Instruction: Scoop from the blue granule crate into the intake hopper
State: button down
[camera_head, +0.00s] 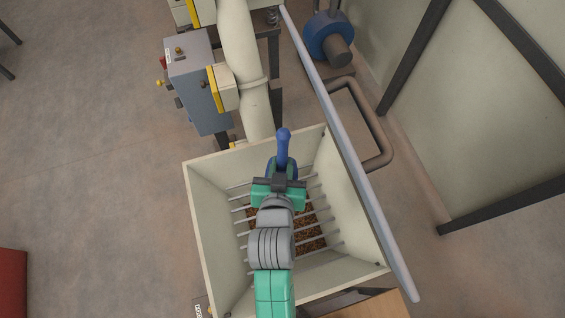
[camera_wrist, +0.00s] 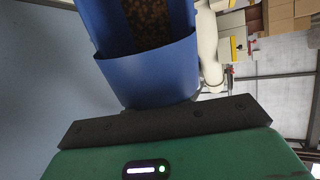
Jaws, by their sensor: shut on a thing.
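The intake hopper (camera_head: 215,225) is a cream, square-mouthed bin with metal bars across it, and brown granules (camera_head: 312,238) show below the bars. My gripper (camera_head: 279,183) is over the hopper mouth, shut on a blue scoop (camera_head: 283,150). In the wrist view the blue scoop (camera_wrist: 150,70) fills the top middle, with brown granules (camera_wrist: 148,18) inside it. My arm hides the middle of the hopper. No blue granule crate is recognisable in either view.
A cream pipe (camera_head: 248,80) and a grey control box (camera_head: 197,85) stand behind the hopper. A long grey rail (camera_head: 345,150) slopes past its right side. A blue motor (camera_head: 328,38) is at the back right. Open floor (camera_head: 85,150) lies to the left.

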jog(key=shift+s+a+r+t+b, duration=0.15)
jog(key=shift+s+t+b, duration=0.85)
jog(key=shift+b, duration=1.1)
jog(key=shift+s+a+f+t+b, duration=0.1)
jog(key=shift+s+t+b, duration=0.5)
jog(key=shift+s+b, duration=1.1)
jog(key=shift+s+a+r+t+h+b, duration=0.15)
jog(key=shift+r+t+h+b, duration=0.25)
jog(key=shift+b, duration=0.95)
jog(key=shift+r, duration=0.1)
notch_tip(320, 180, up, 3)
jog(key=g+y+p, duration=0.1)
jog(key=g+p, duration=0.4)
jog(key=p, duration=1.5)
jog(key=shift+p, duration=0.3)
